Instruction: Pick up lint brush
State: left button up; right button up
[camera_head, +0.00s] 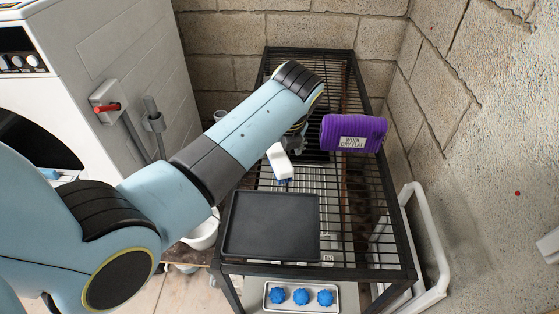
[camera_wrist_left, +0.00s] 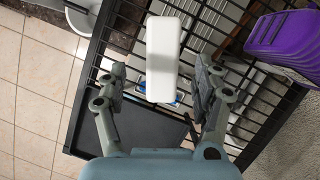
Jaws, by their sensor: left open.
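The lint brush (camera_head: 279,162) appears as a white, rounded block on the wire rack, just behind the dark tray. In the left wrist view the white brush (camera_wrist_left: 162,55) stands out between and slightly beyond my fingertips, with a bit of blue near its lower end. My left gripper (camera_wrist_left: 160,75) is open, with one finger on each side of the brush and gaps visible. In the head view my left gripper (camera_head: 295,141) is partly hidden by my own forearm. My right gripper is in neither view.
A flat dark tray (camera_head: 271,226) lies on the rack's near part. Blue spiky balls (camera_head: 301,297) sit in a tray below. Block walls (camera_head: 470,110) close off the back and right.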

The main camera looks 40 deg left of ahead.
aim_at(278, 154)
pick_arm(q)
jog(key=x, duration=0.5)
jog(key=shift+w+d, duration=0.1)
jog(key=shift+w, duration=0.1)
jog(key=shift+f, duration=0.25)
dwell(0.4)
jog(key=shift+c, duration=0.2)
jog(key=c, duration=1.3)
